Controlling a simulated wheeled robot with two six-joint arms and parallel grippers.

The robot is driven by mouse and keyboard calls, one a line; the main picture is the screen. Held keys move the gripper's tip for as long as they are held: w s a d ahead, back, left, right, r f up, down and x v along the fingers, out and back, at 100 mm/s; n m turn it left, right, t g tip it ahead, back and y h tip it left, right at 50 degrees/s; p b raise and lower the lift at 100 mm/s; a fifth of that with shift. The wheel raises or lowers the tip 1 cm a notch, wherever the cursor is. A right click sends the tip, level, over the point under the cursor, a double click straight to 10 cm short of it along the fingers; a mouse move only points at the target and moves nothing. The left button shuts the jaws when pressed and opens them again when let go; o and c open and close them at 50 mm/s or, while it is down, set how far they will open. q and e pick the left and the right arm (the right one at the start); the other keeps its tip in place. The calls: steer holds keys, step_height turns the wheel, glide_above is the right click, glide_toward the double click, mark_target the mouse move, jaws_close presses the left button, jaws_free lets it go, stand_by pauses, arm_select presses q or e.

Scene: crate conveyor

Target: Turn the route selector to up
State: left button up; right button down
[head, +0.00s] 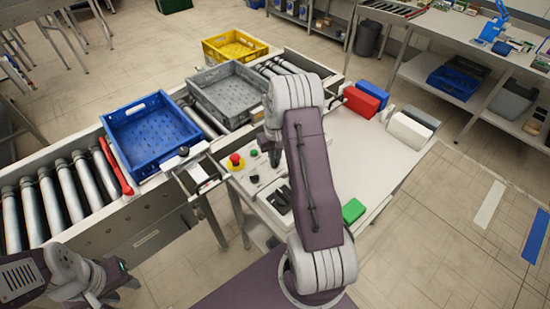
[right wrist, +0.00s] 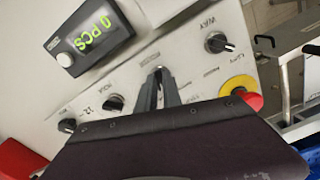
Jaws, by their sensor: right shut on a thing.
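The control panel (right wrist: 205,75) fills much of the right wrist view, tilted in the picture. My right gripper (right wrist: 159,74) is shut on a small part standing up from the panel, which I take to be the route selector (right wrist: 158,68). The fingers cover most of it, and its pointing direction cannot be read.
Near my right fingers are a black knob (right wrist: 218,43), a red emergency button (right wrist: 240,93) on yellow, two more black knobs and a counter display (right wrist: 90,40). A green block (head: 353,210) lies right of my arm.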

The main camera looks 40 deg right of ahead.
steer(key=m, duration=0.4)
steer(key=shift+w+d+r+m, duration=0.1)
steer(key=shift+w+r+m, duration=0.1)
steer(key=shift+m, duration=0.2)
stand_by(0.4)
steer(key=c, duration=1.7)
jaws_free()
steer(key=shift+c, duration=0.2)
steer(key=shift+o, duration=1.2)
steer(key=shift+s, duration=0.15)
steer(key=shift+r, duration=0.25)
step_height(320, 180, up, 8)
steer(key=b, duration=0.1)
steer(key=shift+r, duration=0.25)
